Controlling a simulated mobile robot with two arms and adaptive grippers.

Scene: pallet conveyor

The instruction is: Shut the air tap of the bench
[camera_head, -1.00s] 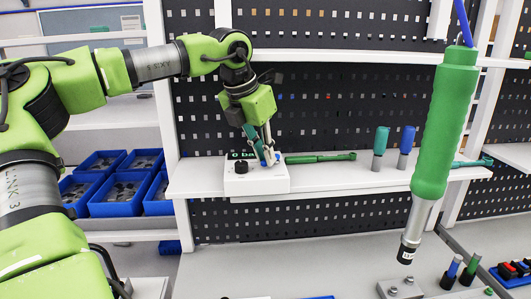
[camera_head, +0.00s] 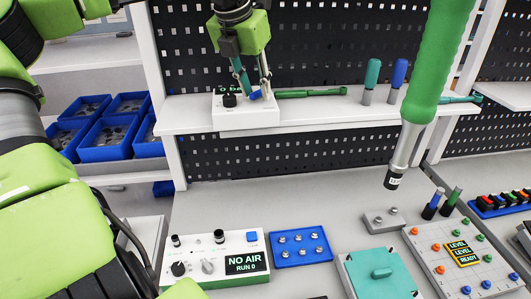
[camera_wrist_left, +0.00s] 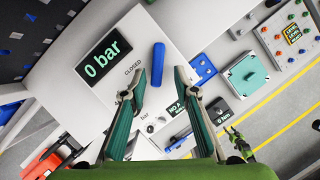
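The air tap's white box (camera_head: 262,117) stands on the shelf with a black knob on its left. In the left wrist view its display (camera_wrist_left: 104,60) reads "0 bar". The blue tap lever (camera_wrist_left: 158,62) shows there, with the word CLOSED beside it; in the head view the lever (camera_head: 255,95) is partly hidden by my fingers. My left gripper (camera_head: 255,88) is over the box; its fingertips (camera_wrist_left: 159,75) are apart, one on each side of the lever in the picture. I see no clear grip on it. A small green and black gripper-like part (camera_wrist_left: 235,137), perhaps my right gripper, shows low in the wrist view.
A green tool (camera_head: 440,65) hangs at the right. A green tool (camera_head: 312,93) lies on the shelf beside the box. Below, a panel (camera_head: 215,258) reads "NO AIR RUN 0", beside a blue tray (camera_head: 300,247) and a teal-lidded box (camera_head: 380,275). Blue bins (camera_head: 105,152) stand left.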

